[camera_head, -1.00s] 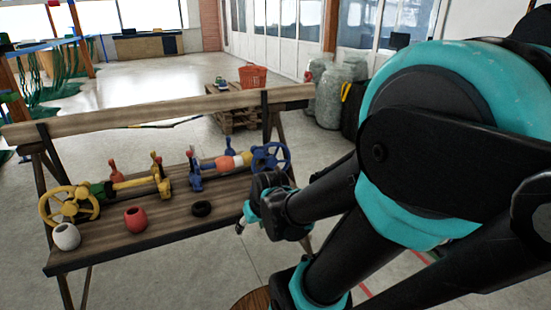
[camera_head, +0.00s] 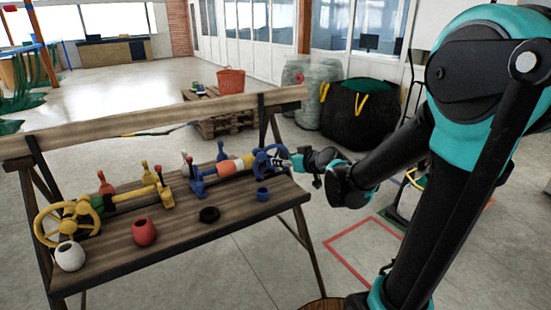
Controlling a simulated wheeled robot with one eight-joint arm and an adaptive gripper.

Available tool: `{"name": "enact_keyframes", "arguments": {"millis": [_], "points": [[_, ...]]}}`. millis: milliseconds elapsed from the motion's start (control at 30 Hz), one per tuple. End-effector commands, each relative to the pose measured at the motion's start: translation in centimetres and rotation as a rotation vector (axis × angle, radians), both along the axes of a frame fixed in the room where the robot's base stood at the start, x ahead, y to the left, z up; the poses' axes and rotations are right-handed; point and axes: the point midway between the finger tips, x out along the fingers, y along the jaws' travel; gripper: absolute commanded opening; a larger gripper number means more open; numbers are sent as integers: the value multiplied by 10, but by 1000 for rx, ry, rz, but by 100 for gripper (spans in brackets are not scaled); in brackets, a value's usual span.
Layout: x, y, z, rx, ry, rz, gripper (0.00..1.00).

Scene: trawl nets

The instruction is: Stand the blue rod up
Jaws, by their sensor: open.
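The blue rod assembly (camera_head: 208,179) lies level along the right half of the wooden bench. It has a blue clamp at its left end, orange and pale bands in its middle and a blue handwheel (camera_head: 264,160) at its right end. My gripper (camera_head: 284,162) is open at the bench's right end, just right of the handwheel and overlapping its edge in this view. I cannot tell whether they touch. No object shows clearly between the fingers. A short blue upright piece (camera_head: 221,152) stands behind the rod.
A yellow rod with a yellow handwheel (camera_head: 39,226) lies at left. A white pot (camera_head: 70,256), a red pot (camera_head: 144,232), a black ring (camera_head: 209,215) and a blue cup (camera_head: 262,194) stand along the front. A raised wooden rail (camera_head: 150,124) runs behind.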

Motion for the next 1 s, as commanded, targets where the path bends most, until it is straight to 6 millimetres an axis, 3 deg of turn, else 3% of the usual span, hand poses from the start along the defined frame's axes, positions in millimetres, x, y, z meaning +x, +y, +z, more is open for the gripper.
{"name": "enact_keyframes", "arguments": {"millis": [1000], "points": [[104,71,-53,-1,2,1,56]]}}
